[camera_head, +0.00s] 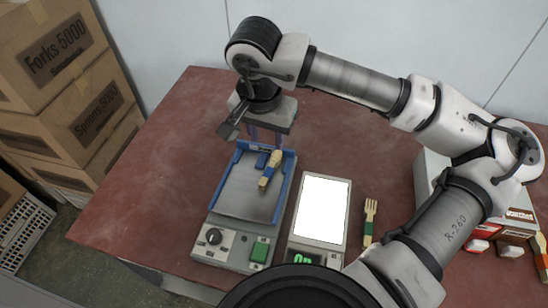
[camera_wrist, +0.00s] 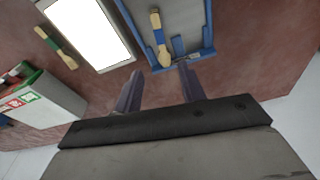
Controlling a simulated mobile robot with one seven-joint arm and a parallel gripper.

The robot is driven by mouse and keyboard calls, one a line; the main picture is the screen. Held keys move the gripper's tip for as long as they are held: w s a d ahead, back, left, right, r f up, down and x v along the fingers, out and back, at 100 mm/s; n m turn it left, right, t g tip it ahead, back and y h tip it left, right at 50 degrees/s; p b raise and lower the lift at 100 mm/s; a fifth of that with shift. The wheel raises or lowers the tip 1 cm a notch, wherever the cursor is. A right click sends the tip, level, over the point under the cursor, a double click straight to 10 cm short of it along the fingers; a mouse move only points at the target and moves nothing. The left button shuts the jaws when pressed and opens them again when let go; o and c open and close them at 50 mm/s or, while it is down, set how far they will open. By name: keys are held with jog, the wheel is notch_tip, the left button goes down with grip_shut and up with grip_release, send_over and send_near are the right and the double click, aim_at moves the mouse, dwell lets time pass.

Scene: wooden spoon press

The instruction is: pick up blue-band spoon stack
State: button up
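The blue-band spoon stack (camera_head: 270,170) is pale wood with a blue band. It lies slanted in the blue-edged metal tray of the press (camera_head: 248,198), near the tray's far end. In the wrist view the spoon stack (camera_wrist: 160,38) lies just ahead of the fingertips, by the tray's blue edge (camera_wrist: 206,52). My gripper (camera_head: 266,142) is above the far end of the press, pointing down. In the wrist view my gripper (camera_wrist: 160,72) has its two fingers apart with nothing between them, so it is open and empty.
A device with a bright white plate (camera_head: 322,208) stands right of the press. A green-band fork (camera_head: 368,222) lies beyond it, and a white box (camera_head: 432,172) with small packets stands farther right. Cardboard boxes (camera_head: 62,95) are stacked at left. The red table's far left is clear.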

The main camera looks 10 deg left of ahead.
jog(key=p, duration=0.1)
send_over(271, 167)
jog(key=s, duration=0.2)
notch_tip(271, 167, down, 7)
jog(key=shift+w, duration=0.15)
jog(key=shift+w+f+p, duration=0.25)
jog(key=shift+f+p, duration=0.25)
jog(key=shift+f, duration=0.45)
jog(key=shift+w+f+p, duration=0.25)
jog(key=shift+f+p, duration=0.25)
jog(key=shift+f, duration=0.4)
jog(key=shift+w+f+p, duration=0.25)
jog(key=shift+f+p, duration=0.25)
jog(key=shift+f, duration=0.45)
grip_shut()
